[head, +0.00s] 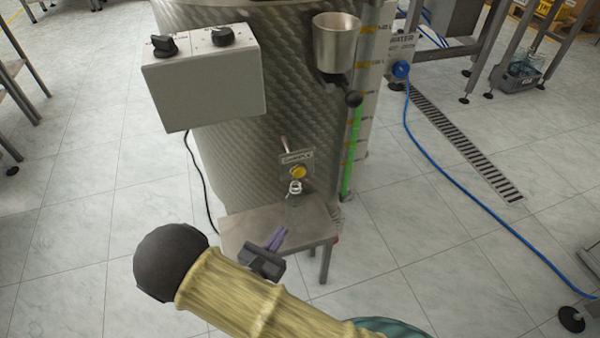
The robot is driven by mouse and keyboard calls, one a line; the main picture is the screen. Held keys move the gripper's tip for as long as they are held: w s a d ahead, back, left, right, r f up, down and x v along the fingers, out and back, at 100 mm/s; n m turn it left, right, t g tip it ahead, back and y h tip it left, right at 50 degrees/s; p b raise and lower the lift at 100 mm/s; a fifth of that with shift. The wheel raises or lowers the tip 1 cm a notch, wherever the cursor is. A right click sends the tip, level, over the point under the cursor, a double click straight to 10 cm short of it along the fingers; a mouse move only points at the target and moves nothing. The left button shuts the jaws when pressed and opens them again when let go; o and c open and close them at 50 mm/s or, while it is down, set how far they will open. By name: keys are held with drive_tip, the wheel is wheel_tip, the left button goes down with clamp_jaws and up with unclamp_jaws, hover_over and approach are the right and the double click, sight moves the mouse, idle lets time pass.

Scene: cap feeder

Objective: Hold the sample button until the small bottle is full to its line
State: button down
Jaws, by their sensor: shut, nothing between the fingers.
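The yellow sample button (299,172) is on a small metal plate low on the front of the quilted steel tank (245,130). A small spout (295,187) sits just below it. A faint, clear shape under the spout looks like the small bottle (293,205), standing on the steel shelf (315,215). Its line and fill level are too small to tell. My gripper (279,234) has purple fingers. It is shut and empty over the shelf, below and left of the button and apart from it.
A grey control box (205,85) with two black knobs is at the upper left of the tank. A metal cup (336,42) and a green level tube (352,150) are on the right. A blue hose (440,160) crosses the tiled floor.

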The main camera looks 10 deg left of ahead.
drive_tip(key=d+r+m+g+h+p, duration=0.2)
drive_tip(key=d+r+m+g+h, duration=0.15)
drive_tip(key=d+m+g, duration=0.6)
drive_tip(key=d+r+m+g+h+p, duration=0.1)
drive_tip(key=d+r+m+g+h, duration=0.35)
drive_tip(key=d, duration=0.75)
drive_tip(key=s+d+r+m+y+p, duration=0.1)
drive_tip(key=d+r+m+y, duration=0.3)
drive_tip(key=m, duration=0.5)
drive_tip(key=s+d+r+m+y+p, duration=0.1)
drive_tip(key=d+r+m+y+p, duration=0.1)
drive_tip(key=d+r+m+y, duration=0.3)
wheel_tip(320, 180, up, 5)
drive_tip(key=m+y, duration=0.3)
drive_tip(key=m, duration=0.2)
drive_tip(key=shift+d+f+g+y+p, duration=0.15)
drive_tip(key=shift+g+y+p, duration=0.15)
drive_tip(key=shift+g+p, duration=0.1)
